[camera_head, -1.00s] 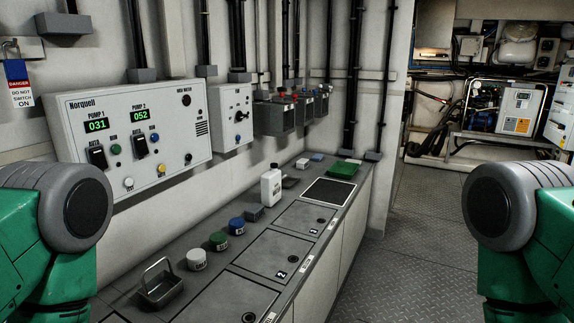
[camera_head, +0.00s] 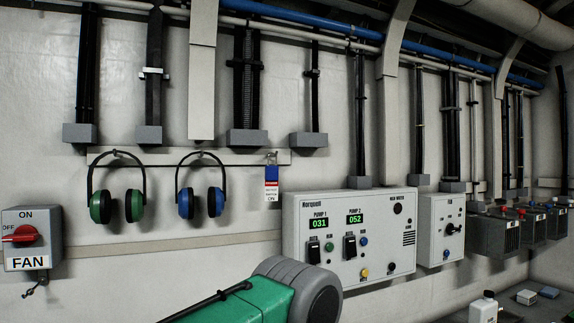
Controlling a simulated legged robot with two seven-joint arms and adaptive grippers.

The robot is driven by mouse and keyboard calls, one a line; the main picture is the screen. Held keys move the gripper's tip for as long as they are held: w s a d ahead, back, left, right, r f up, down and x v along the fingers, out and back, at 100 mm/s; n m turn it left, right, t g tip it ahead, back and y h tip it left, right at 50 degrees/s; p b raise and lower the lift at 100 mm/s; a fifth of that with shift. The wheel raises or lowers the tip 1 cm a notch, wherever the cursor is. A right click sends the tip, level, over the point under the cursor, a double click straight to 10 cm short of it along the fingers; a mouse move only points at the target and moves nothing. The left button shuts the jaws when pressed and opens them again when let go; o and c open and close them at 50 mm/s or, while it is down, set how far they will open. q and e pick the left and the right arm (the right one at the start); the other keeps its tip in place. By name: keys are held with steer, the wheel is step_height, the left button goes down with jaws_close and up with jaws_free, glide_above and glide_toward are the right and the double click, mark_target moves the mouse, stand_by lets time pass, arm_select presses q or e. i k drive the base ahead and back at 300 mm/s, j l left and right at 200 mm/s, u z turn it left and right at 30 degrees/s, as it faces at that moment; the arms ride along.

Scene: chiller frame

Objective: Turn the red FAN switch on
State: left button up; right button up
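The FAN switch is a grey wall box (camera_head: 28,248) at the far left of the head view, with ON at its top, OFF at its left and FAN below. Its red rotary handle (camera_head: 20,235) lies roughly level, with one end by the OFF mark. A small hanging item shows under the box. One green-and-grey arm of mine shows at the bottom middle, well right of the switch and lower. Neither gripper is in the picture.
Green ear defenders (camera_head: 118,206) and blue ear defenders (camera_head: 200,202) hang on a rail right of the switch. A danger tag (camera_head: 271,184) hangs beside them. The Norquell pump panel (camera_head: 350,238) and a smaller grey box (camera_head: 441,230) are further right. The wall between switch and ear defenders is clear.

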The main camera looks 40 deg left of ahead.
mark_target(24, 235)
steer(key=u, duration=2.65)
